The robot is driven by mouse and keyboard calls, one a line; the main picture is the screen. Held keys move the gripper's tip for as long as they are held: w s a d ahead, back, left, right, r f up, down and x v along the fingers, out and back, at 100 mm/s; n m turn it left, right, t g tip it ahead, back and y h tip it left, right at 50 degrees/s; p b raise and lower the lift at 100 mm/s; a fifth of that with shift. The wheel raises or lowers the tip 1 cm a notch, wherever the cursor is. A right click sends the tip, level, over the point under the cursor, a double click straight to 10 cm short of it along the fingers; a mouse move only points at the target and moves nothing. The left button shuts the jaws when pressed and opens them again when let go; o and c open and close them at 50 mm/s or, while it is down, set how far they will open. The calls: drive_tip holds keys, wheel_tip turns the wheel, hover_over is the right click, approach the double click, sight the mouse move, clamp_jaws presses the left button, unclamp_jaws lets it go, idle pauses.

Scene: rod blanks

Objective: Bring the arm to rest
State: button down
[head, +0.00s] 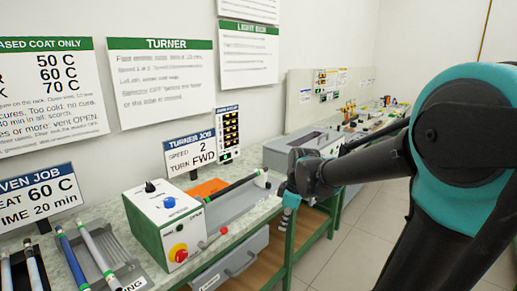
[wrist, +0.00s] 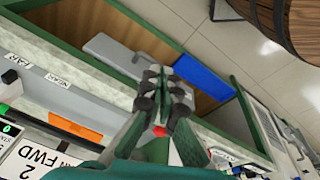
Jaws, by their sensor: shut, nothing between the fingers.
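My arm (head: 385,160), dark with teal covers, reaches in from the right of the head view and stretches left to the bench's front edge. My gripper (head: 289,207) points down there, small and partly hidden by its own wrist. In the wrist view my gripper (wrist: 163,82) is seen close up, with dark pads on its fingers. It is shut, and nothing shows between the fingers. It is apart from the turner (head: 176,222), a white and green box with a blue knob and a red button, at its left.
The speckled bench (head: 112,213) with green edging runs along the wall. A rack of rods (head: 92,250) lies at the front left. A grey drawer (head: 232,266) sits under the bench. Grey equipment (head: 296,148) stands further back. Tiled floor (head: 350,245) is open at right.

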drive_tip(key=s+d+f+m+t+h, duration=0.2)
drive_tip(key=s+d+f+m, duration=0.7)
drive_tip(key=m, duration=0.5)
drive_tip(key=s+d, duration=0.2)
drive_tip(key=shift+s+f+t, duration=0.3)
drive_tip(key=shift+s+f, duration=0.05)
drive_tip(key=shift+f, duration=0.05)
drive_tip(key=shift+a, duration=0.15)
